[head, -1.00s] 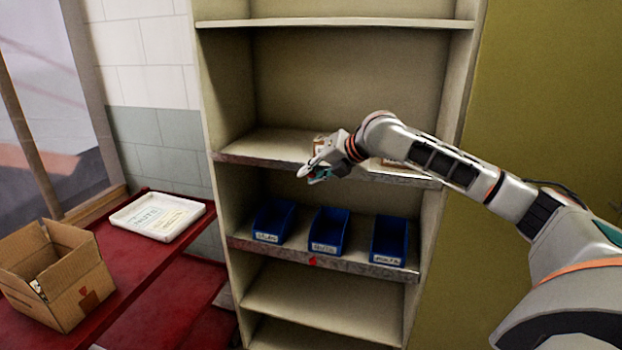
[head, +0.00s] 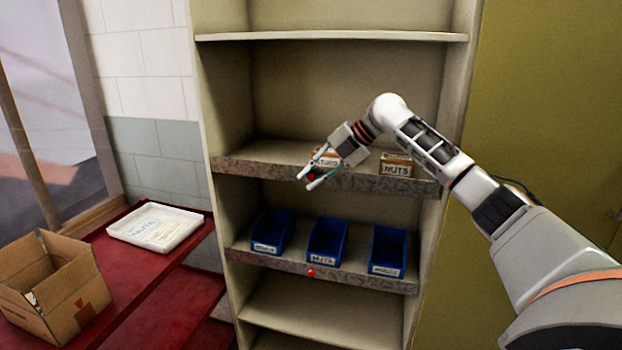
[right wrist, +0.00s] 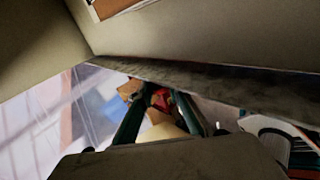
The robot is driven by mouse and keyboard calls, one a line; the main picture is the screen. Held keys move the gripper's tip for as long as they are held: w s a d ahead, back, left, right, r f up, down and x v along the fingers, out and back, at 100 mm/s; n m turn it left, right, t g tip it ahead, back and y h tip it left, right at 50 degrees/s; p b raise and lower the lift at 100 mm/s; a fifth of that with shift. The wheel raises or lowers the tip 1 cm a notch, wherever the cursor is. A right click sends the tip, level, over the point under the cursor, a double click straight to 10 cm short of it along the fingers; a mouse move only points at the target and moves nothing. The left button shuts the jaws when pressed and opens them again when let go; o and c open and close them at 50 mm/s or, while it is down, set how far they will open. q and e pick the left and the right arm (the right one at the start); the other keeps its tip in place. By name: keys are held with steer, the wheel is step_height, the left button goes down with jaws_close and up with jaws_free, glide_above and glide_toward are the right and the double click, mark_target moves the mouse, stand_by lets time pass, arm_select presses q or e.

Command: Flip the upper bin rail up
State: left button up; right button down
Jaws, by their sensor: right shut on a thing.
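The upper bin rail (head: 385,184) is a worn grey metal strip along the front edge of the upper shelf. Its front face shows broad, facing me. A red knob (head: 311,177) sits on it left of its middle. My right gripper (head: 304,182) is at this knob and shut on it, one finger on each side. In the right wrist view the red knob (right wrist: 160,98) shows between the two dark fingers, below the dark rail edge (right wrist: 210,85). My left gripper is not in view.
Cartons (head: 397,165) stand on the upper shelf behind the rail. Below, three blue bins (head: 327,243) stand behind a lower rail (head: 350,278) with its own red knob (head: 311,272). At left, a white tray (head: 156,227) and an open cardboard box (head: 52,285) rest on a red bench (head: 150,290).

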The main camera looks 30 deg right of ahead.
steer(key=shift+r, duration=0.15)
steer(key=c, duration=1.9)
jaws_free()
steer(key=shift+w+d, duration=0.1)
steer(key=v, duration=1.2)
steer(key=shift+f, duration=0.25)
